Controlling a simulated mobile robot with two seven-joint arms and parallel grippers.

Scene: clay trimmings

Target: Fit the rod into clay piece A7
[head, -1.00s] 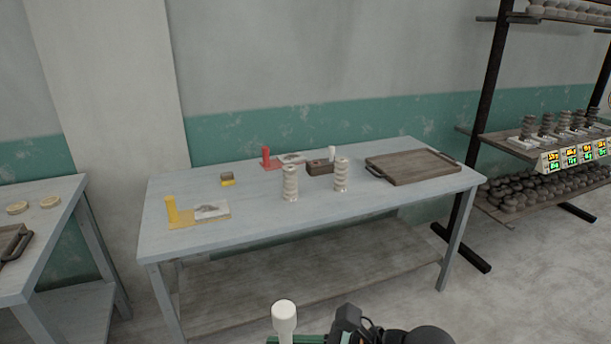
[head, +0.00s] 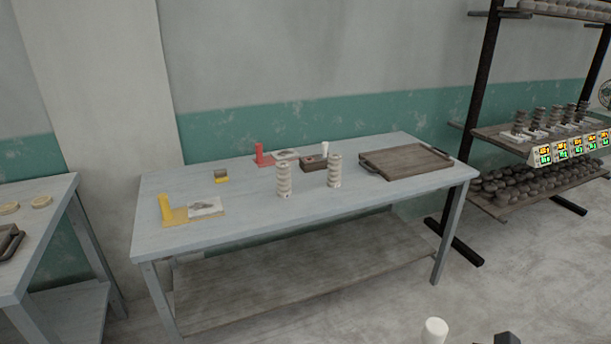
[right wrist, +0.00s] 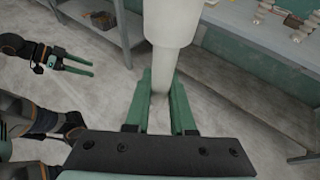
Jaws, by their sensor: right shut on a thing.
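The white rod (head: 434,331) shows only its rounded top at the bottom edge of the head view. In the right wrist view the rod (right wrist: 172,25) stands upright, wide above and narrower below. My right gripper (right wrist: 160,98) is shut on its narrow part. My left gripper (right wrist: 78,65) shows at the left of the right wrist view, its green fingers apart and empty. Two pale, ridged clay stacks (head: 284,179) (head: 334,170) stand upright on the table (head: 240,235). I cannot read any label, so I cannot tell which piece is A7.
A yellow stand (head: 168,212), a red stand (head: 261,156), a small brown block (head: 313,163) and a wooden tray (head: 405,161) are on the table. A rack (head: 490,135) with clay pieces and lit displays stands at right. Another table (head: 40,235) is at left. Floor before the table is open.

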